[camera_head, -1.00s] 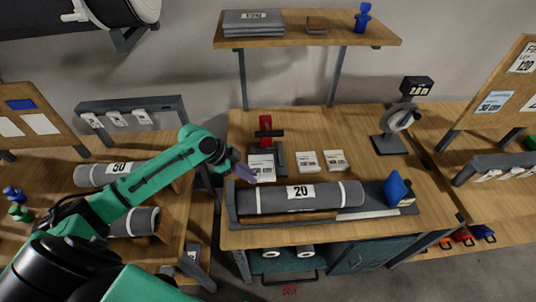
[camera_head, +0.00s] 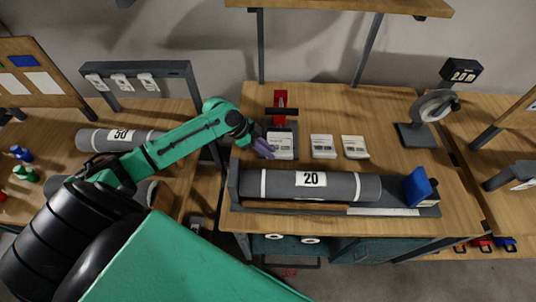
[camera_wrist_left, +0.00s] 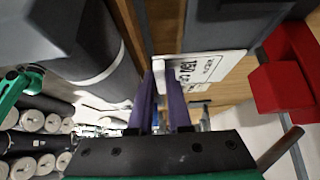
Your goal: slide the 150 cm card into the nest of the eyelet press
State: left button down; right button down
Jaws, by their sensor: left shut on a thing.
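The 150 cm card (camera_head: 281,146) is white with dark print and lies at the front of the eyelet press. It shows close up in the left wrist view (camera_wrist_left: 205,67), with its near end between my purple fingertips. The eyelet press (camera_head: 280,104) has a red body and a dark base, and its red parts are at the right of the wrist view (camera_wrist_left: 285,75). My left gripper (camera_head: 264,148) is shut on the card from the left. How far the card sits in the nest is hard to tell. My right gripper is not in view.
Two other white cards (camera_head: 323,146) (camera_head: 355,147) lie to the right on the bench (camera_head: 380,110). A grey roll marked 20 (camera_head: 340,187) lies in a trough in front. A shelf (camera_head: 335,6) is above.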

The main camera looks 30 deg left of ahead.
aim_at(280, 143)
pick_arm(q)
jog(key=shift+w+f, duration=0.15)
jog(key=shift+f, duration=0.2)
jog(key=shift+r, duration=0.2)
jog(key=shift+a+p, duration=0.15)
jog(key=shift+p, duration=0.2)
jog(key=f+b, duration=0.1)
jog(key=b, duration=0.1)
jog(key=w+f+b, duration=0.1)
jog(key=f, duration=0.1)
jog(key=f+b, duration=0.2)
jog(key=shift+w+a+b, duration=0.25)
jog(key=shift+a+b, duration=0.05)
jog(key=shift+a, duration=0.05)
jog(key=shift+f, duration=0.35)
jog(key=shift+w+a+b, duration=0.35)
jog(key=shift+w+b, duration=0.35)
jog(key=shift+b, duration=0.15)
jog(key=shift+w+a+b, duration=0.35)
jog(key=shift+w+b, duration=0.4)
jog(key=shift+b, duration=0.05)
jog(key=shift+w+a+b, duration=0.35)
jog(key=shift+w+b, duration=0.35)
jog(key=shift+b, duration=0.15)
